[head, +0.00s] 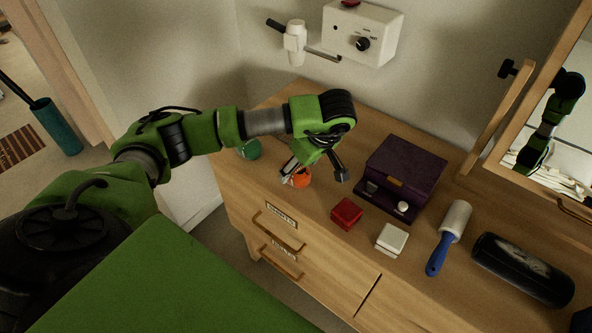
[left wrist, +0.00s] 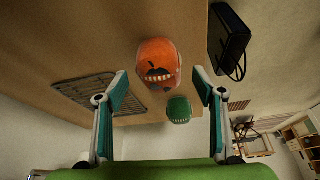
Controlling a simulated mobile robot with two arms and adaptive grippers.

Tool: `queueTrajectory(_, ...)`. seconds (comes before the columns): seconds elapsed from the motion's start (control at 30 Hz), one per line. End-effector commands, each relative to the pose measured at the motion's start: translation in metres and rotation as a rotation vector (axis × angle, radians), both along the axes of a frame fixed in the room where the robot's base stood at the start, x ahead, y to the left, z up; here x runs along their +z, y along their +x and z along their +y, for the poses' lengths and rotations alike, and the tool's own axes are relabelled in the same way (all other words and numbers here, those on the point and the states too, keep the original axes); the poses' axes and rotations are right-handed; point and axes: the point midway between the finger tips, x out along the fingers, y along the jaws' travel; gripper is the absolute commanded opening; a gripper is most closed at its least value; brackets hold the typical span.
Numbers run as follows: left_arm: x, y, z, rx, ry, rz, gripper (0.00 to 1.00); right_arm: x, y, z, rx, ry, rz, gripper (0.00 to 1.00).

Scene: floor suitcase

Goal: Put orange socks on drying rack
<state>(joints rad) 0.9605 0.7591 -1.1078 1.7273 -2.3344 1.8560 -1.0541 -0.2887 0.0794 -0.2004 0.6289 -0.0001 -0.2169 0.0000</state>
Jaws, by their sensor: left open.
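The orange socks (head: 299,178), a rolled ball with a dark face-like pattern, lie on the wooden dresser top. In the left wrist view the orange ball (left wrist: 158,62) sits ahead of and between the two fingers, with no clear contact. My left gripper (head: 316,171) is open above the dresser beside the orange socks and holds nothing. A dark wire grid (left wrist: 98,92), apparently the drying rack, lies flat on the wooden surface at the left of the wrist view; I cannot make it out in the head view. My right gripper is not in view.
A green ball (head: 250,149) lies near the dresser's left end and shows in the wrist view (left wrist: 179,109). A purple box (head: 405,170), red box (head: 347,213), white box (head: 391,239), lint roller (head: 449,237) and black case (head: 522,269) stand to the right. A mirror stands at far right.

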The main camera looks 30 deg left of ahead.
Motion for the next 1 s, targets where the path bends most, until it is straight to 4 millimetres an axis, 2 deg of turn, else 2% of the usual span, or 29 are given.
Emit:
queueTrajectory(0.07,-0.009,-0.001,0.005,0.003,0.001,0.006,0.62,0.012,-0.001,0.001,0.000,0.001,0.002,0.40)
queueTrajectory(0.2,-0.026,0.002,0.011,0.001,0.000,0.003,0.62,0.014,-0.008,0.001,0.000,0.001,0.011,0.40)
queueTrajectory(0.47,-0.032,0.003,0.012,0.000,-0.001,0.000,0.62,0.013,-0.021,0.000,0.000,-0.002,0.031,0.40)
queueTrajectory(0.5,-0.032,0.003,0.012,0.000,-0.001,0.000,0.60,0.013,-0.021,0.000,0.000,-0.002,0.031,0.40)
queueTrajectory(0.63,-0.032,0.003,0.012,0.000,-0.001,0.000,0.26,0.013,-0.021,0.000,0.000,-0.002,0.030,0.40)
queueTrajectory(0.67,-0.032,0.003,0.012,0.000,-0.001,0.000,0.21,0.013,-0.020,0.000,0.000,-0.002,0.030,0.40)
queueTrajectory(0.73,-0.032,0.003,0.012,0.000,-0.001,0.000,0.21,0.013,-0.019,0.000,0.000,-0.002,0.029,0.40)
queueTrajectory(0.77,-0.032,0.003,0.012,0.000,-0.001,-0.001,0.18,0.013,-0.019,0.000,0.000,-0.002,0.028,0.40)
queueTrajectory(1.0,-0.031,0.003,0.012,0.000,-0.001,-0.001,0.18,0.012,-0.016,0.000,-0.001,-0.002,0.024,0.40)
